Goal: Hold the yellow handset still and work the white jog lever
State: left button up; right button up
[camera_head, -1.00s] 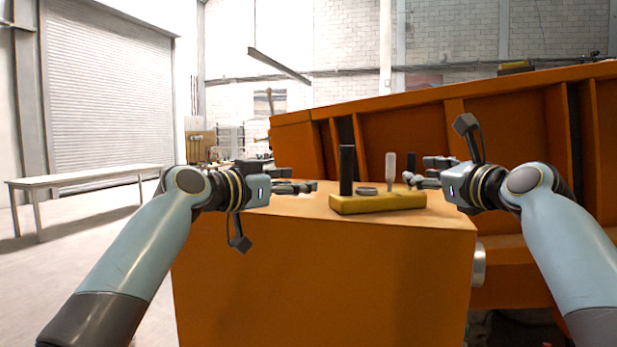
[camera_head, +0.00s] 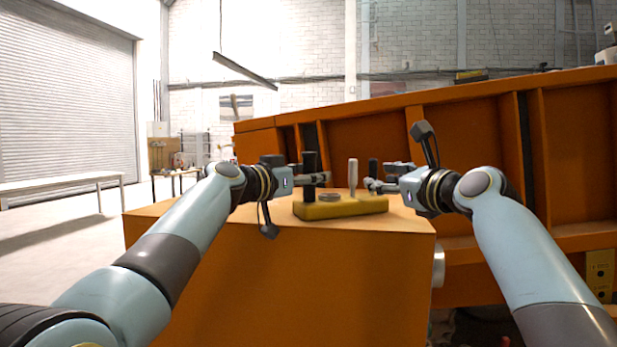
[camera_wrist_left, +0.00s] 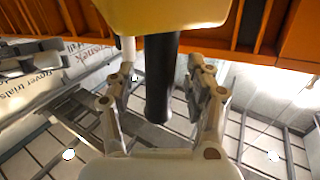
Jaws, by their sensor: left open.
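The yellow handset (camera_head: 341,208) lies on the orange box top. A tall black post (camera_head: 310,164), a low grey disc (camera_head: 329,197), the white jog lever (camera_head: 352,174) and a second black post (camera_head: 373,167) stand on or behind it. My left gripper (camera_head: 318,179) is at the tall black post. In the left wrist view my left gripper (camera_wrist_left: 160,90) is open, with the black post (camera_wrist_left: 160,80) between its fingers; the yellow body (camera_wrist_left: 165,15) is at the top and the white lever (camera_wrist_left: 128,47) is partly hidden. My right gripper (camera_head: 374,183) is just right of the lever, its fingers apart, seemingly empty.
The orange box (camera_head: 270,270) has a front edge just below the handset. A tilted, ribbed orange sandbed wall (camera_head: 450,135) rises close behind and to the right. A long pale bench (camera_head: 60,184) stands far left, with open floor before it.

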pick_arm(q)
grip_shut()
dwell(0.4)
